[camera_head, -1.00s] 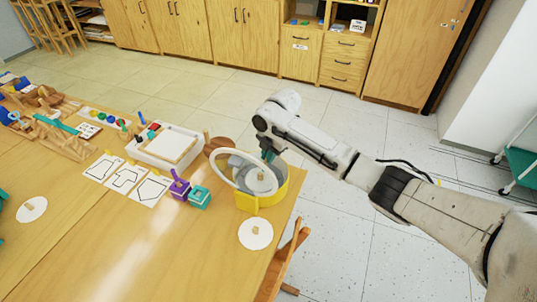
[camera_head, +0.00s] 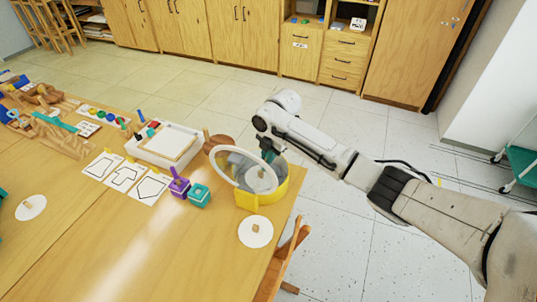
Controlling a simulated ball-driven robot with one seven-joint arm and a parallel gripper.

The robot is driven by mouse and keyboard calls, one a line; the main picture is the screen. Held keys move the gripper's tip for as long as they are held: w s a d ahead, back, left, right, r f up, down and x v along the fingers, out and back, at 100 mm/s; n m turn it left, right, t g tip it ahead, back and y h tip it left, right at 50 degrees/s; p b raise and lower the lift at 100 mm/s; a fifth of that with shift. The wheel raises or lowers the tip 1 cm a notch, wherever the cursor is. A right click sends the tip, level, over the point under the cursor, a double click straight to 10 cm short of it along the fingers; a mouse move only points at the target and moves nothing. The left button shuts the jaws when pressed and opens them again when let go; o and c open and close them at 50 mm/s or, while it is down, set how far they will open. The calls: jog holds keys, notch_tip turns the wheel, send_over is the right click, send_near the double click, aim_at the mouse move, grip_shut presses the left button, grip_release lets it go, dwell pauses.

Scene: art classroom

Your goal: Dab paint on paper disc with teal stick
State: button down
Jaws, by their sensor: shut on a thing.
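A yellow round tub (camera_head: 262,198) with a tilted pale ring (camera_head: 216,170) over it stands near the table's right edge. Inside it lies a pale paper disc (camera_head: 256,185) with a small wooden knob. My gripper (camera_head: 268,155) is above the tub, shut on the teal stick (camera_head: 267,146). Only a small part of the stick shows; I cannot tell whether its tip touches the disc. A teal pot (camera_head: 199,196) without a stick and a purple pot (camera_head: 179,187) with a purple stick stand left of the tub.
A loose white disc (camera_head: 256,232) lies in front of the tub, another (camera_head: 31,208) at far left. Shape cards (camera_head: 127,177), a white tray (camera_head: 165,143) and a brown round object (camera_head: 216,143) are on the table (camera_head: 130,255). Its front middle is clear.

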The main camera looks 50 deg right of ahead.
notch_tip(320, 180, up, 10)
jog(key=p, duration=0.8)
jog(key=shift+p, duration=0.4)
dwell(0.6)
